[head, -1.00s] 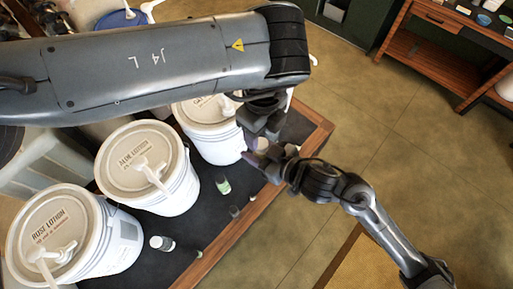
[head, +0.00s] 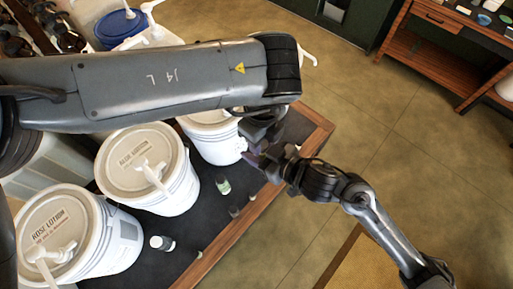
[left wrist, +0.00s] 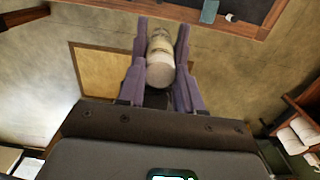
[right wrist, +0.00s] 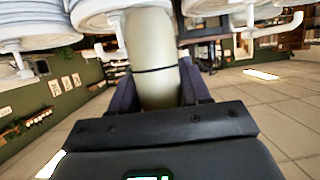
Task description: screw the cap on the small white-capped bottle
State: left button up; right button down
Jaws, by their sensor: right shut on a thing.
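A small pale bottle with a white cap (left wrist: 160,73) stands between my left gripper's fingers in the left wrist view, cap end toward that camera. My right gripper (right wrist: 160,95) is shut on the pale bottle (right wrist: 156,88); a dark line crosses it in the right wrist view. My left gripper (left wrist: 161,65) is open, a purple finger on each side of the cap with narrow gaps. In the head view the left gripper (head: 252,148) meets the right gripper (head: 272,160) above the table edge, and the bottle is mostly hidden there.
White pump buckets (head: 148,170) stand along the dark, wood-edged table (head: 205,225). A green-labelled bottle (head: 222,186) and a white-capped bottle (head: 162,243) stand in front of them. A blue-lidded bucket (head: 120,27) is farther back. Open floor lies to the right.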

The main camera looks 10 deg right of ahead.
pick_arm(q)
grip_shut()
jog(key=m, duration=0.3)
jog(key=o, duration=0.8)
grip_release()
jog(key=shift+o, duration=0.2)
jog(key=shift+r, duration=2.25)
